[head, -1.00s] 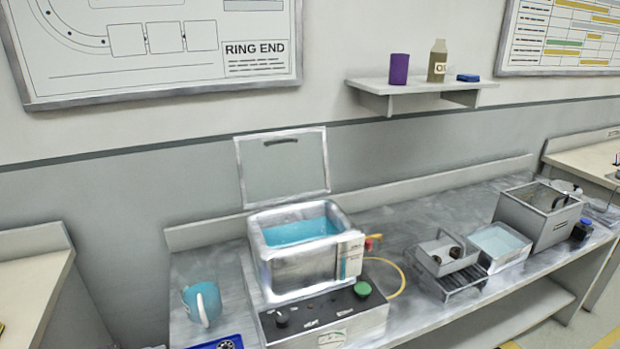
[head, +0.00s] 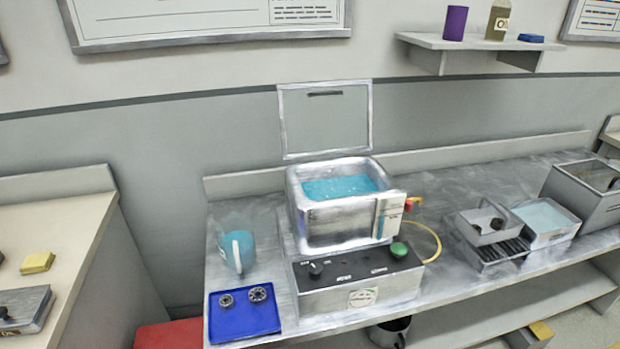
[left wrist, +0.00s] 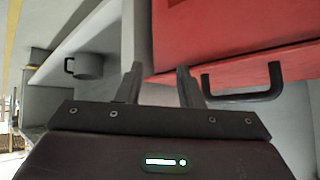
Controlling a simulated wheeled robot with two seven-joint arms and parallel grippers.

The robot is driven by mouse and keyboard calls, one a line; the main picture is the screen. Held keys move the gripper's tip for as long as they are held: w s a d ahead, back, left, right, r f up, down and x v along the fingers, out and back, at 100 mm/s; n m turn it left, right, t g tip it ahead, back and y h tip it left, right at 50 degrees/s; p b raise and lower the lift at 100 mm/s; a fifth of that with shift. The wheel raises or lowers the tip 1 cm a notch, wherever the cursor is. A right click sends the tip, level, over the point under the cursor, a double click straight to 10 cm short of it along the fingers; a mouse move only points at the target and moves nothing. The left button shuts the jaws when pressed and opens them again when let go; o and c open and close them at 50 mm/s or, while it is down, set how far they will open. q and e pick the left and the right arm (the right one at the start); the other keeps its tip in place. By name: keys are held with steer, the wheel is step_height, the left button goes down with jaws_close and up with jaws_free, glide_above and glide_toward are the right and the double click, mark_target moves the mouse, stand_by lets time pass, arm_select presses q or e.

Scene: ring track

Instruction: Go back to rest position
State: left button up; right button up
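My left gripper (left wrist: 160,85) shows in the left wrist view. Its two dark fingers stand apart with nothing between them. A red surface with a dark handle (left wrist: 243,85) lies beyond the fingers on the right. My right gripper is in no view, and neither arm shows in the head view.
A red surface (head: 168,336) sits low between the benches. A dark pot (head: 392,331) is under the bench.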

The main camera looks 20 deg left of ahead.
arm_select(q)
steer(key=s+d+f+g+b, duration=0.1)
steer(key=s+d+f+g, duration=0.7)
steer(key=s+d+f, duration=0.7)
steer(key=s+d, duration=0.4)
steer(key=shift+d+f+y, duration=0.15)
steer(key=shift+f+y, duration=0.25)
steer(key=shift+c, duration=0.2)
